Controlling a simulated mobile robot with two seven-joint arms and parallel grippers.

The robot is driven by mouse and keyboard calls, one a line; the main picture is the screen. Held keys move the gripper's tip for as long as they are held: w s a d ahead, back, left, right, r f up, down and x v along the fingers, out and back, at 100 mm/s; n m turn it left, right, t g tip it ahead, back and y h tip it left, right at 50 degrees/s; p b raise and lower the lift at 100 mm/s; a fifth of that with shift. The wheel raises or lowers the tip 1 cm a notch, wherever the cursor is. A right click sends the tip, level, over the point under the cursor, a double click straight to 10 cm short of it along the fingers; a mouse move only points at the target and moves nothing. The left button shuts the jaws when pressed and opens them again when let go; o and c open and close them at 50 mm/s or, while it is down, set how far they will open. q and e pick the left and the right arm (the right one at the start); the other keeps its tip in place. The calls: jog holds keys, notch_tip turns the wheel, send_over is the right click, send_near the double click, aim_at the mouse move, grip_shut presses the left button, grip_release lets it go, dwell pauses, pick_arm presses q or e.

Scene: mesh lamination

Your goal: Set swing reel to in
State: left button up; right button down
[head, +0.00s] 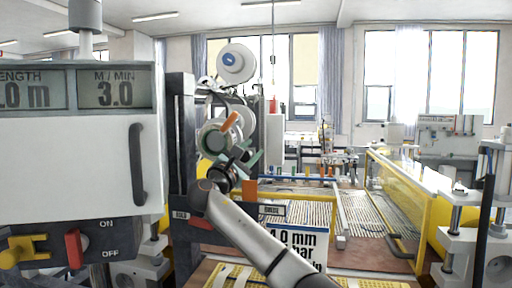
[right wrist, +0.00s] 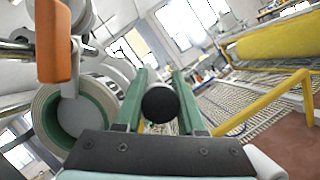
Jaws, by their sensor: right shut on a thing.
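My right gripper (head: 243,158) reaches up from the bottom of the head view to the machine's reels. Its green fingers show in the right wrist view (right wrist: 159,88), one on each side of a black ball knob (right wrist: 159,104), and are shut on it. What the knob is fixed to is hidden. A pale reel with a green inner ring (head: 212,139) is just left of the gripper; it also shows in the right wrist view (right wrist: 72,118). An orange handle (head: 231,122) is above the fingers. I cannot tell which setting the swing reel is in. My left gripper is not in view.
A cabinet with length and speed displays (head: 75,150) stands close on the left. A dark upright post (head: 182,130) stands beside the reels. A yellow-framed guard (head: 400,205) and mesh bed (head: 300,208) lie to the right. A printed sign (head: 300,243) is behind my forearm.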

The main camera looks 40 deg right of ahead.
jog(key=shift+w+a+f, duration=0.15)
jog(key=shift+w+f, duration=0.05)
jog(key=shift+f, duration=0.15)
jog(key=c, duration=0.5)
grip_release()
jog(key=shift+r, duration=0.1)
jog(key=shift+r, duration=0.1)
